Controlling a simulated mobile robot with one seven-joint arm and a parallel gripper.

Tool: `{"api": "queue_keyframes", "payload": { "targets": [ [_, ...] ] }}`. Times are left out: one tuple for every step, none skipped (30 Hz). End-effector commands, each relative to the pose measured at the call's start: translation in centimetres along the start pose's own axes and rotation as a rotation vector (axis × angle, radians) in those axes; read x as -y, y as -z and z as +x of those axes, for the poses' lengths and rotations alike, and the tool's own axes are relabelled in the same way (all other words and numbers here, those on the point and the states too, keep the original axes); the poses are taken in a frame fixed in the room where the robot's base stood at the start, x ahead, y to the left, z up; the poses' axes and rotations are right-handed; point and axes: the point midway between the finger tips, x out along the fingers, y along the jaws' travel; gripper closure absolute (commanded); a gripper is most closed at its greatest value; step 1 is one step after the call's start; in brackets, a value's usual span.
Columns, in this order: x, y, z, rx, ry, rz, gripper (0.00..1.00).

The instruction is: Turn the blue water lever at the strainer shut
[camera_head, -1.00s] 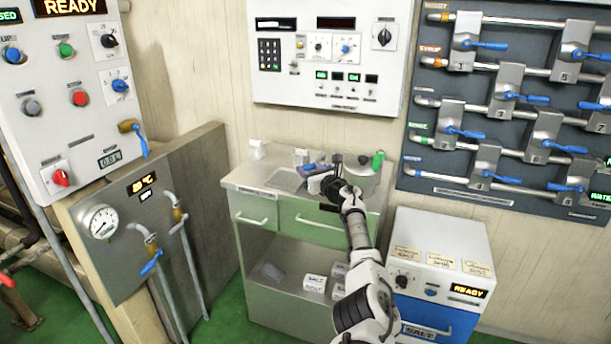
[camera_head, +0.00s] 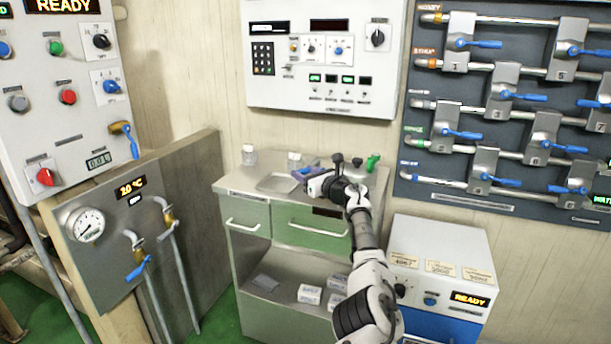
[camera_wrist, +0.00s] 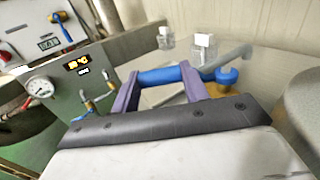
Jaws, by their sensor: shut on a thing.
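The blue lever (camera_wrist: 165,75) lies level across the wrist view, with its round end over a brass body (camera_wrist: 222,88) at the right. My gripper (camera_wrist: 160,73) has its two purple fingers shut on the lever's bar. In the head view, my gripper (camera_head: 302,174) is over the steel counter beside the small sink (camera_head: 277,184), and a little blue shows at its fingers. My wrist hides most of the lever there. I cannot make out the strainer clearly; a grey rounded metal body (camera_wrist: 303,100) fills the right edge of the wrist view.
A grey pipe (camera_wrist: 228,60) runs just behind the lever. Two small clear jars with white lids stand at the counter's back, one at the left (camera_head: 249,155). A green-handled part (camera_head: 373,162) is right of my wrist. A panel with a gauge (camera_head: 86,224) stands at left.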

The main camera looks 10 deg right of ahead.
Motion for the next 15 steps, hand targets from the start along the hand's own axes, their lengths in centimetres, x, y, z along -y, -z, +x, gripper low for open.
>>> {"api": "queue_keyframes", "payload": {
  "targets": [
    [0.02,-0.26,0.02,0.003,0.001,0.000,0.96],
    [0.02,-0.26,0.02,0.003,0.001,0.000,0.96],
    [0.02,-0.26,0.02,0.003,0.001,0.000,0.54],
    [0.01,-0.27,0.02,0.003,0.001,0.000,0.50],
    [0.01,-0.27,0.02,0.003,0.001,0.000,0.46],
    [0.01,-0.25,0.02,0.003,0.001,0.000,0.41],
    [0.01,-0.23,0.02,0.003,0.001,0.000,0.37],
    [0.00,-0.21,0.02,0.003,0.001,0.000,0.34],
    [0.00,-0.18,0.02,0.002,0.001,0.000,0.34],
    [0.00,-0.17,0.02,0.002,0.001,0.000,0.34],
    [0.00,-0.15,0.02,0.002,0.001,0.000,0.34],
    [0.00,-0.13,0.02,0.002,0.001,0.000,0.34],
    [-0.01,-0.12,0.02,0.001,0.001,0.000,0.34],
    [-0.01,-0.11,0.02,0.001,0.001,0.000,0.34],
    [0.00,-0.10,0.02,0.001,0.001,0.000,0.34]
  ]
}}
